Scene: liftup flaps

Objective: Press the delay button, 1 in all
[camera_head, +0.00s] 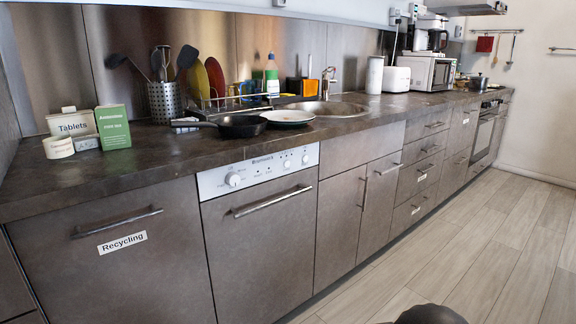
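The dishwasher (258,240) is built in under the counter, with a dark front that looks shut and a long metal bar handle (270,201). Its light control panel (262,170) runs along the top edge. A round knob (233,180) sits at the panel's left, and small round controls (288,164) sit toward its right. The lettering is too small to read, so I cannot tell which control is the delay button. My gripper is not in view. A dark rounded shape at the bottom edge, right of centre, cannot be made out clearly.
The wooden floor (470,255) is clear.

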